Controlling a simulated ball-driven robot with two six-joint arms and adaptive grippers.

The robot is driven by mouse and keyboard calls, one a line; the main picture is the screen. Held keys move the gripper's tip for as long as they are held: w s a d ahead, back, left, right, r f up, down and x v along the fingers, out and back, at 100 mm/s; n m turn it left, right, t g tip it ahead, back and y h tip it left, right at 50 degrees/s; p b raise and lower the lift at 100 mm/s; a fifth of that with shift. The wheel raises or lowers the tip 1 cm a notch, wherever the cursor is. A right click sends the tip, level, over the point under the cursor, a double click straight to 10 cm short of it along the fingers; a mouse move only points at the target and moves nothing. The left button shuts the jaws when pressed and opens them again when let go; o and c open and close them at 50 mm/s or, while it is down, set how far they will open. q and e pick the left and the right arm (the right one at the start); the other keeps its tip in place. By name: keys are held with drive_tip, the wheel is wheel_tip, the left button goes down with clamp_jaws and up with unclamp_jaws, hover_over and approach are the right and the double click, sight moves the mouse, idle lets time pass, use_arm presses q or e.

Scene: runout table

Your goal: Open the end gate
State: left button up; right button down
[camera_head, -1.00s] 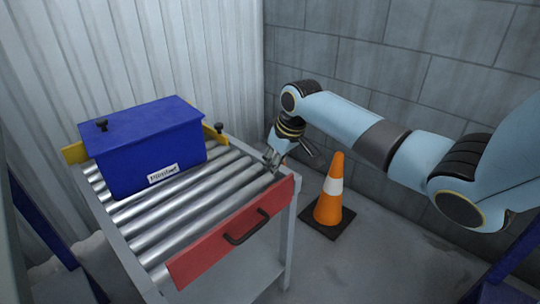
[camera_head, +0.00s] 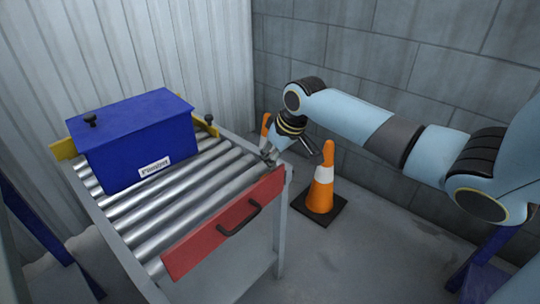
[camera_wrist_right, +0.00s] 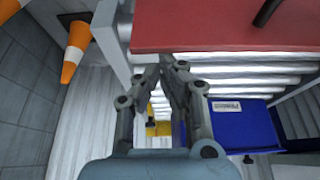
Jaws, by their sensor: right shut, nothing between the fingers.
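The end gate is a red panel (camera_head: 200,247) with a black handle (camera_head: 239,219), standing upright across the near end of the roller table (camera_head: 279,235). My right gripper (camera_head: 268,157) is shut and empty at the table's right side, just behind the gate's right end. In the right wrist view its fingertips (camera_wrist_right: 166,62) meet close to the red gate (camera_wrist_right: 230,25). Whether they touch the gate or the frame I cannot tell. My left gripper is not in view.
A blue box (camera_head: 130,138) with a white label sits on the rollers towards the far end, in front of a yellow board (camera_head: 63,149). An orange cone (camera_head: 321,190) stands on the floor right of the table. A block wall is behind my right arm.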

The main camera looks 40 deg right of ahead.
sight(279, 170)
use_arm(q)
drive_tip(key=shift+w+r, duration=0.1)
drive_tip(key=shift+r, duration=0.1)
use_arm(e)
drive_tip(key=shift+s, duration=0.25)
drive_tip(key=shift+s+t+p, duration=0.6)
drive_tip(key=s+t, duration=0.2)
drive_tip(key=shift+s+d+f, duration=0.2)
drive_tip(key=shift+s, duration=0.1)
use_arm(q)
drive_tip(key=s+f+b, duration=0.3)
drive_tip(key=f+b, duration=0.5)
drive_tip(key=b, duration=0.1)
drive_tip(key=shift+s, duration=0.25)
use_arm(e)
drive_tip(key=s+f+t, duration=0.3)
drive_tip(key=s+f, duration=0.5)
drive_tip(key=s, duration=0.1)
drive_tip(key=shift+s+d+f+t+y, duration=0.2)
drive_tip(key=shift+d+t+y, duration=0.1)
drive_tip(key=shift+d+t, duration=0.1)
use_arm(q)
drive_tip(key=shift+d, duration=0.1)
